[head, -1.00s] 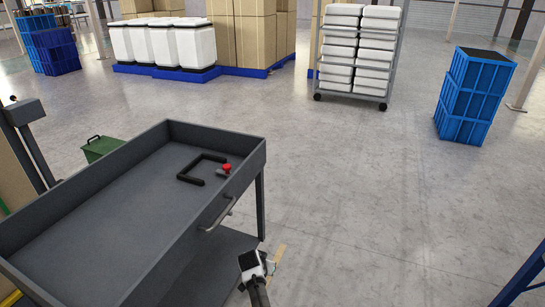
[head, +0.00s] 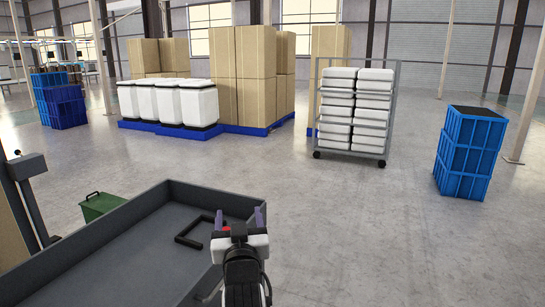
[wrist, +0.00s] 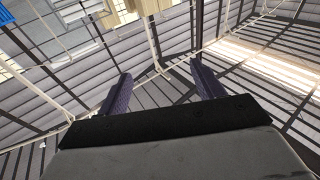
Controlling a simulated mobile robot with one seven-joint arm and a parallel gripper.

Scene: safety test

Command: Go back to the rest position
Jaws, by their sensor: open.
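My gripper (head: 239,219) is raised in front of the right end of the grey cart (head: 110,244) in the head view. Its two purple-grey fingers point up and stand apart with nothing between them. In the wrist view the open fingers of my gripper (wrist: 160,88) frame only the distant walls and roof beams. A black U-shaped bracket (head: 187,241) lies in the cart tray, left of my gripper. The red button seen earlier on the cart is hidden behind my arm or cannot be told from it.
A green box (head: 101,206) stands behind the cart. Stacked blue crates (head: 468,155) stand at the right. A wheeled rack (head: 355,112) with white bins and blue pallets (head: 270,128) with cartons stand farther back. The floor (head: 400,240) to the right is clear.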

